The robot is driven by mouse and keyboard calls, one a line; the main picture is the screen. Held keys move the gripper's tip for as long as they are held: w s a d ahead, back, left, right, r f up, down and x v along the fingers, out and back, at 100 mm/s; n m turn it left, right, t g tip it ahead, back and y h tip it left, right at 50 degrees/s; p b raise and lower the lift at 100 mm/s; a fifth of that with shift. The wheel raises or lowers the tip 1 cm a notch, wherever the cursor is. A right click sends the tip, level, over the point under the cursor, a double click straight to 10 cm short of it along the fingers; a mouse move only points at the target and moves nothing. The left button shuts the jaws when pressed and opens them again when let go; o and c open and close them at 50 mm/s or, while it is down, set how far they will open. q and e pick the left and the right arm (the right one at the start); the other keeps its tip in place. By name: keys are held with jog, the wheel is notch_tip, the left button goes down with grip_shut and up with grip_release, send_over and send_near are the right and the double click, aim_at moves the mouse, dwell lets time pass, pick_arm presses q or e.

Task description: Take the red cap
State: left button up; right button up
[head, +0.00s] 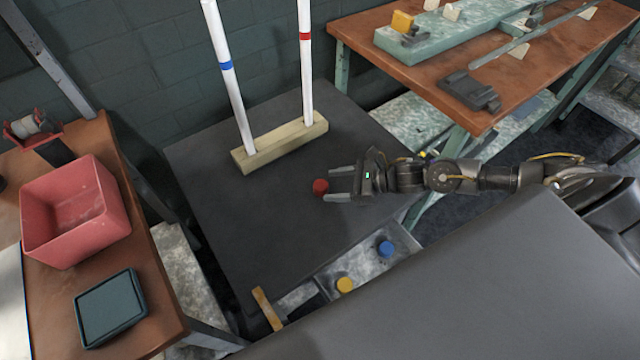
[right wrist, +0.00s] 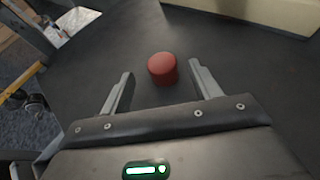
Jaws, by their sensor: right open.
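The red cap (head: 320,187) is a small cylinder standing on the dark tabletop, in front of the wooden block with the tubes. My right gripper (head: 335,184) comes in from the right and is open, its fingertips pointing at the cap. In the right wrist view the cap (right wrist: 162,68) sits ahead of and between the open fingers (right wrist: 163,80), with a gap to each side. The cap is not held. My left gripper is not in view.
A wooden block (head: 280,144) holds two upright white tubes, one blue-banded (head: 231,80), one red-banded (head: 305,60). A pink bin (head: 110,205) stands left. The tabletop around the red cap is clear.

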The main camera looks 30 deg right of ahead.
aim_at(321, 184)
jog(key=shift+w+a+f, duration=0.1)
jog(key=shift+w+a, duration=0.2)
jog(key=shift+a, duration=0.05)
jog(key=shift+a+f, duration=0.1)
jog(key=shift+w+a, duration=0.2)
jog(key=p+x, duration=0.1)
jog(key=x, duration=0.2)
jog(key=shift+w+a+p, duration=0.2)
jog(key=shift+w+p, duration=0.15)
jog(key=shift+w+a+f, duration=0.25)
jog(key=shift+a+f, duration=0.1)
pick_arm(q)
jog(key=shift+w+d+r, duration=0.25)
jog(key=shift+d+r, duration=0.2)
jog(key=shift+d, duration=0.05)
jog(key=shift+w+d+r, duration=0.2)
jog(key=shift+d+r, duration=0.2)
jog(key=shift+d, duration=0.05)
pick_arm(e)
jog(key=c, duration=1.1)
